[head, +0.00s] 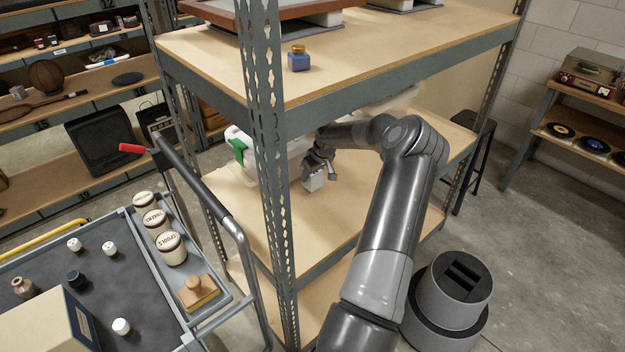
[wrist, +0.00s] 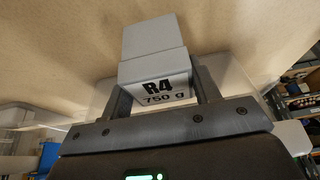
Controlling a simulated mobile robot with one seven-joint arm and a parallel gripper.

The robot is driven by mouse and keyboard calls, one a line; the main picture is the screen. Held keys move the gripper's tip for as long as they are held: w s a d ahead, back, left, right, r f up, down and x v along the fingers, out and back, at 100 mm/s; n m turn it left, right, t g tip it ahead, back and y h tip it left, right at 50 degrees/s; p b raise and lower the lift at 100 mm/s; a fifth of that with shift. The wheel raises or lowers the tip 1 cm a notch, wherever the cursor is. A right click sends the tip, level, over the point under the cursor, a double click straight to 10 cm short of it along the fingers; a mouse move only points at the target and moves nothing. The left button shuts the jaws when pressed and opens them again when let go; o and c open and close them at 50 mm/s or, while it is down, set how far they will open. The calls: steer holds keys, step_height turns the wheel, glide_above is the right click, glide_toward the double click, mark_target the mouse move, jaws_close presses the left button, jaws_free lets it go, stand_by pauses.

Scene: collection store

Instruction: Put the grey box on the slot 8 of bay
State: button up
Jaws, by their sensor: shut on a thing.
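The box is inside the bay, over the middle wooden shelf (head: 350,205) of a grey metal rack. I cannot tell whether its base touches the board.
A white container with a green patch (head: 238,147) stands left on the same shelf, behind the perforated post (head: 272,180). A blue bottle (head: 298,60) stands on the board above. A cart (head: 205,295) with jars is at lower left. Bare board lies around the box.

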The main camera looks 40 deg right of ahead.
steer(key=shift+f, duration=1.45)
steer(key=shift+f, duration=0.15)
steer(key=o, duration=1.6)
steer(key=shift+c, duration=0.2)
steer(key=v, duration=0.7)
steer(key=shift+r, duration=0.35)
steer(key=shift+s, duration=0.15)
